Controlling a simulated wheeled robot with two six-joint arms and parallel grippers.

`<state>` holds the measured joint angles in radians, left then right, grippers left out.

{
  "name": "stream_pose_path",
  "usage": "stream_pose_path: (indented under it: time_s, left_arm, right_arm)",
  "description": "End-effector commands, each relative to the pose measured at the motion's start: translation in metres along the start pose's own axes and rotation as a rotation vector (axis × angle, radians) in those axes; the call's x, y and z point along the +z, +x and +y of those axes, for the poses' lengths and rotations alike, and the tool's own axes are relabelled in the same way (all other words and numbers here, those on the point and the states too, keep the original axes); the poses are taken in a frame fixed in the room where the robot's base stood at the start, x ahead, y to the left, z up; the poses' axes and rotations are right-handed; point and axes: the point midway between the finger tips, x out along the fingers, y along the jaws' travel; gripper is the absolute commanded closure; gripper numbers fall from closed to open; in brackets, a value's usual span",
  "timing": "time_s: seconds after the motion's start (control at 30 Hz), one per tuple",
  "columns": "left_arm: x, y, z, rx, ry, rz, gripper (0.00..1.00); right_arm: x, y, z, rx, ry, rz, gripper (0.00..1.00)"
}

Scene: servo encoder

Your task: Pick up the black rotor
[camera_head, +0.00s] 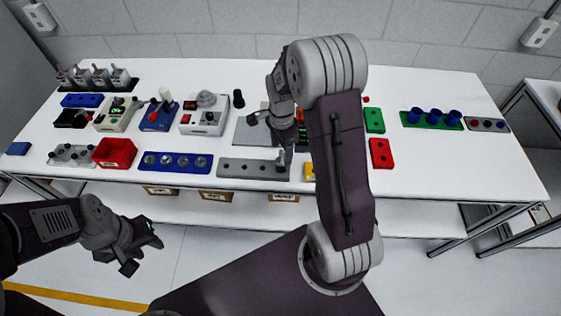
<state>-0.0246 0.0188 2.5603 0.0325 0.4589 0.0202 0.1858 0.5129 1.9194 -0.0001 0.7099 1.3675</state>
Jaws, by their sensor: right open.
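A small upright black cylinder (238,98), which looks like the black rotor, stands on the white table behind a grey plate (250,133). My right gripper (267,139) is open over the grey plate, in front of and to the right of the black cylinder and apart from it. My own arm hides part of the plate and the table behind it. My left gripper (143,255) hangs low in front of the table, its fingers apart, with nothing seen between them.
On the white table (340,185), a white device (204,117) stands left of the cylinder. A blue holder (172,163), a grey holder (236,168) and a red bin (115,152) line the front. A red block (381,153) and green holders stand right. The right front is clear.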

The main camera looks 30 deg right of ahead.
Motion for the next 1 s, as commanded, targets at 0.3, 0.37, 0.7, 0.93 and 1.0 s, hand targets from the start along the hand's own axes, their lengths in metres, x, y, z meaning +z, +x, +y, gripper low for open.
stream_pose_path:
  time_s: [0.3,0.37,0.7,0.93,1.0]
  left_arm:
    - [-0.001,-0.009,0.0,0.0,0.0,0.0,0.64]
    - [-0.001,-0.011,0.0,0.0,0.0,0.0,0.64]
    - [-0.001,-0.01,0.0,0.0,0.0,0.0,0.64]
    - [-0.001,-0.01,0.0,0.0,0.0,0.0,0.64]
    - [-0.001,-0.01,0.0,0.0,0.0,0.0,0.64]
  right_arm:
    - [0.001,0.028,0.001,0.007,-0.001,-0.001,0.39]
    - [0.001,0.04,0.0,0.006,-0.001,-0.001,0.39]
    - [0.001,0.059,-0.001,-0.001,-0.001,0.0,0.39]
    - [0.001,0.058,-0.001,-0.001,-0.001,0.0,0.97]
    - [0.001,0.058,-0.001,-0.001,-0.001,0.0,1.0]
